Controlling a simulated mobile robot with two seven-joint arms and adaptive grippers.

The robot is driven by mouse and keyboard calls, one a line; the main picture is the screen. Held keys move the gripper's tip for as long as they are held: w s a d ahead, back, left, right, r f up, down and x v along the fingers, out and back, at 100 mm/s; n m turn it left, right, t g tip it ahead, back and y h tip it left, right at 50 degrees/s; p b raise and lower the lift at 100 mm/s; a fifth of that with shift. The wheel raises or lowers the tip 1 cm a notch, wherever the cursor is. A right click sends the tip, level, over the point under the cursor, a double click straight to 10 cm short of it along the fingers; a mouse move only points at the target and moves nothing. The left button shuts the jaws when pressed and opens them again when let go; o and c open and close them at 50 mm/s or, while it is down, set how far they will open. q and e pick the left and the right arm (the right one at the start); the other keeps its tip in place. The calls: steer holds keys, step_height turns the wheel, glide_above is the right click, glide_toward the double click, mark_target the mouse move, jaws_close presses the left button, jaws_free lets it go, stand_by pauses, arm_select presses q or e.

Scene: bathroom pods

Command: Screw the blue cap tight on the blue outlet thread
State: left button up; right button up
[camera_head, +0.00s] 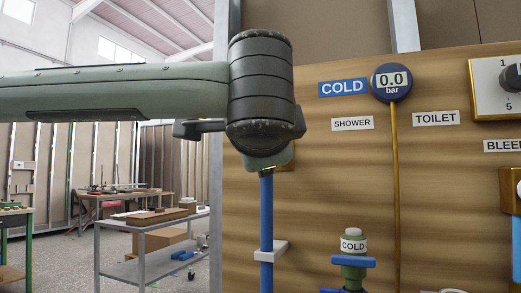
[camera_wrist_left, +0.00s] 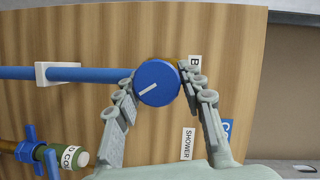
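The blue cap (camera_wrist_left: 157,86) is a round disc with a white line mark, seen face-on in the left wrist view. It sits at the end of the blue pipe (camera_wrist_left: 98,74), with a bit of brass showing behind its upper right edge. My left gripper (camera_wrist_left: 158,77) has one finger on each side of the cap, fingertips against its rim. The thread behind the cap is hidden. In the head view my left wrist covers the cap, and the blue pipe (camera_head: 266,215) runs down below my left gripper. My right gripper is in neither view.
A white clip (camera_head: 270,252) holds the pipe to the wooden panel (camera_head: 300,200). To the right are a capped COLD valve (camera_head: 352,246), a round gauge (camera_head: 392,82) reading 0.0 bar and a brass pipe (camera_head: 394,165). Workbenches (camera_head: 150,225) stand far left.

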arm_select(q)
steer(key=shift+o, duration=0.6)
steer(key=shift+w+a, duration=0.1)
steer(key=shift+w, duration=0.1)
steer(key=n+g, duration=0.1)
steer(key=n, duration=0.2)
steer(key=shift+f+n+g+h, duration=0.1)
steer(key=shift+n+g+h, duration=0.2)
steer(key=shift+h, duration=0.1)
steer(key=n+g+h+b, duration=0.1)
steer(key=n, duration=0.2)
steer(key=shift+f, duration=0.1)
steer(key=n+g+h+b, duration=0.1)
steer(key=n+h, duration=0.1)
steer(key=n, duration=0.1)
steer(key=shift+f+n+g+h+b, duration=0.1)
steer(key=shift+n+g+h+b, duration=0.5)
steer(key=shift+n, duration=0.3)
steer(key=shift+n+h, duration=0.5)
steer(key=shift+r, duration=0.25)
steer(key=shift+c, duration=0.2)
